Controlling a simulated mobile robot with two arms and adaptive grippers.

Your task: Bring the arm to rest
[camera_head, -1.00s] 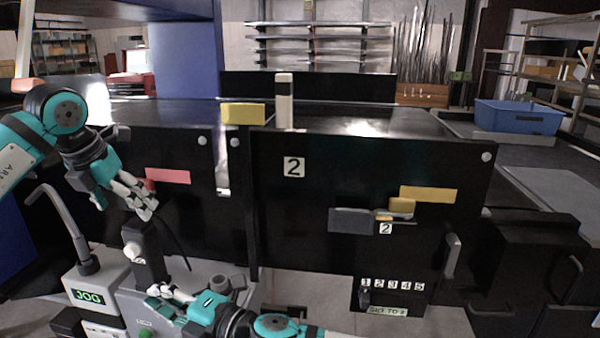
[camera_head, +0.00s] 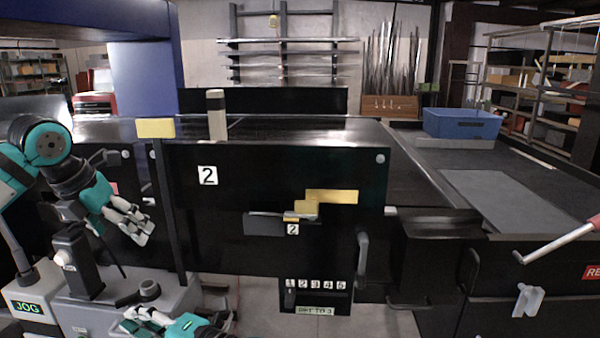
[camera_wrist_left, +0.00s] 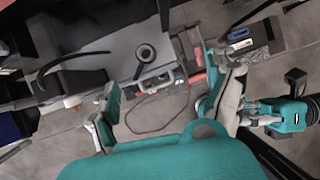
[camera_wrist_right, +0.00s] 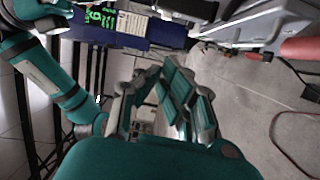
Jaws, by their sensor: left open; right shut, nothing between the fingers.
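My left gripper (camera_head: 138,226) hangs at the left of the head view, in front of the black conveyor panel and above the grey JOG console. In the left wrist view its fingers (camera_wrist_left: 165,115) are spread wide with nothing between them. My right gripper (camera_head: 160,325) is low in the head view, at the bottom edge in front of the console; part of it is cut off. In the right wrist view its fingers (camera_wrist_right: 165,100) are closed together and hold nothing. Neither gripper visibly touches anything.
The JOG console (camera_head: 85,289) with a dark upright post stands close to both grippers. The black panel marked 2 (camera_head: 270,180) has a yellow latch (camera_head: 330,197). A blue bin (camera_head: 460,123) sits at the right. A red-handled lever (camera_head: 560,240) juts in at right.

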